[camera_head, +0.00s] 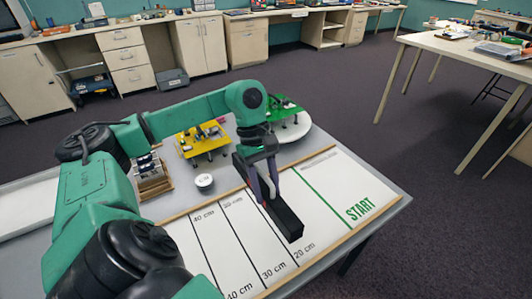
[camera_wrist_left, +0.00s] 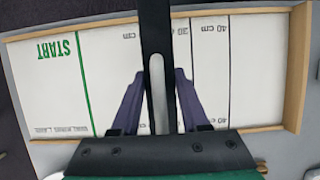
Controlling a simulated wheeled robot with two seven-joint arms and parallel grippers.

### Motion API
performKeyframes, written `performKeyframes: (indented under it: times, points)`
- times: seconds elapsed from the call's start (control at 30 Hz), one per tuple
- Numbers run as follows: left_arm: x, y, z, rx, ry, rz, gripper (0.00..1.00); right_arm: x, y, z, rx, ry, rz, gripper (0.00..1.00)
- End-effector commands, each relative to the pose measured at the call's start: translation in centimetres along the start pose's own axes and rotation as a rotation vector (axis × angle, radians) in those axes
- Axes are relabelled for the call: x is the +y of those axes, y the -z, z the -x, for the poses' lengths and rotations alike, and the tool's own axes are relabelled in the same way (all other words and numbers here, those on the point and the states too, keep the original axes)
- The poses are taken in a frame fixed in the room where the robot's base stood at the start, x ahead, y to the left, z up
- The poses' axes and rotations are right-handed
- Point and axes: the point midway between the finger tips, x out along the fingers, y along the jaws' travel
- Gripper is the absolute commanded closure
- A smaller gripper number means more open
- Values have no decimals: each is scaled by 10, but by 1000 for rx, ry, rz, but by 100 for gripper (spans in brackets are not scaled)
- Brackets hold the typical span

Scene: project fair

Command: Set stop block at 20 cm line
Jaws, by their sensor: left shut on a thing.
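The black stop block (camera_head: 286,221) is a long dark bar with a pale strip along its middle. My left gripper (camera_head: 268,195) is shut on it. In the left wrist view the block (camera_wrist_left: 156,30) lies between the purple fingers of the gripper (camera_wrist_left: 157,105), roughly parallel to the board lines. There it covers the strip just right of the 20 cm label (camera_wrist_left: 130,33), hiding the line there. I cannot tell whether the block touches the white board (camera_head: 335,175).
The green START line (camera_head: 325,200) is right of the block; the 30 cm label (camera_head: 274,271) is at its near left. A wooden rim (camera_wrist_left: 298,60) borders the board. A white cup (camera_head: 204,181), a yellow model (camera_head: 202,140) and a green model (camera_head: 284,108) stand behind.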

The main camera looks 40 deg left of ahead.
Motion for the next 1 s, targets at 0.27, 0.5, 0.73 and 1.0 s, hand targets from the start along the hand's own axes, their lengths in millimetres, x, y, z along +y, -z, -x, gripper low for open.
performKeyframes:
  times: [0.27, 0.5, 0.73, 1.0]
  points:
    - [0, 31, -76, -4, 0, 1, 100, 0, 2, 13, 1, 0, 0, 50]
    - [1, 44, -108, -2, -2, 0, 100, 0, 3, 17, 2, 0, 0, 50]
    - [2, 57, -136, 0, -3, 0, 100, 0, 2, 20, 1, 0, 0, 50]
    - [1, 58, -138, 1, -1, 0, 40, 0, 2, 17, 1, 0, -1, 50]
